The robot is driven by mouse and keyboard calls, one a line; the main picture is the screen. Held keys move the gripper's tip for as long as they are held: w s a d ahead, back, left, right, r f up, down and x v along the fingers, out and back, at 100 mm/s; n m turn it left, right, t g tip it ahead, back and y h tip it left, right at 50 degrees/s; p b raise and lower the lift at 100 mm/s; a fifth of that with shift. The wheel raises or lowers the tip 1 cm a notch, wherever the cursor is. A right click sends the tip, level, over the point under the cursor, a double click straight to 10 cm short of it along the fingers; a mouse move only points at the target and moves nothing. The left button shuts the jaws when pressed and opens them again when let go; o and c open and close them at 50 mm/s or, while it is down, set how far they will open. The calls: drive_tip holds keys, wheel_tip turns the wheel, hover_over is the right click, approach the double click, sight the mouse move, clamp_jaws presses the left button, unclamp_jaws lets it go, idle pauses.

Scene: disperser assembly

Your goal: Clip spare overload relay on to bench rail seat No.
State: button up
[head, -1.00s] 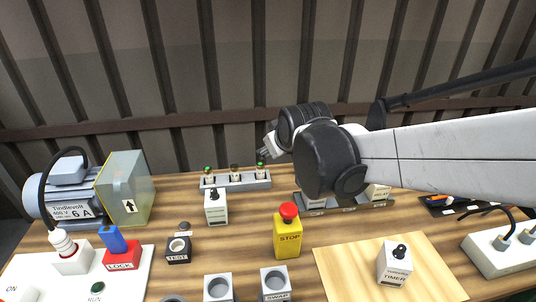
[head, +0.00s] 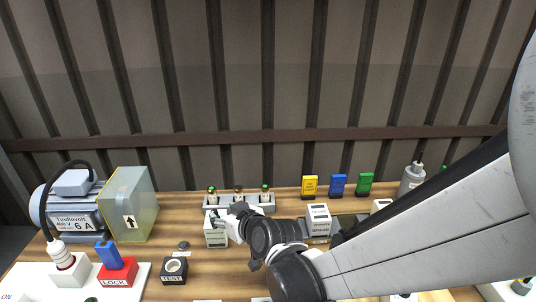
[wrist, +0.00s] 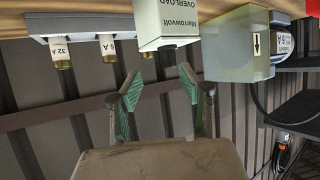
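The spare overload relay (head: 215,232) is a white block standing upright on the bench, in front of the fuse holder. In the wrist view its labelled face (wrist: 165,18) reads "Marrowvolt OVERLOAD", and its dark knob points toward my gripper. My gripper (head: 230,214) is at the top of the relay in the head view and hides its knob there. In the wrist view my gripper (wrist: 160,88) is open, its teal-padded fingers apart and empty, with the relay just beyond the tips. The bench rail (head: 345,220) carries white modules (head: 317,218) and is partly hidden by my arm. The seat number is not readable.
The grey fuse holder (head: 267,207) with several fuses stands close behind the relay. A clear cover (head: 130,205) and motor (head: 72,212) are at left. The red LOCK block (head: 118,273) and TEST block (head: 174,270) are in front. Coloured tags (head: 338,185) stand behind the rail.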

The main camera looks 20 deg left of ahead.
sight(215, 212)
drive_tip(key=a, duration=0.1)
drive_tip(key=a+f, duration=0.1)
drive_tip(key=a, duration=0.1)
drive_tip(key=w+a+f, duration=0.1)
drive_tip(key=shift+a+f+b, duration=0.1)
drive_tip(key=shift+a+b, duration=0.15)
drive_tip(key=shift+b, duration=0.15)
drive_tip(key=shift+d, duration=0.1)
clamp_jaws()
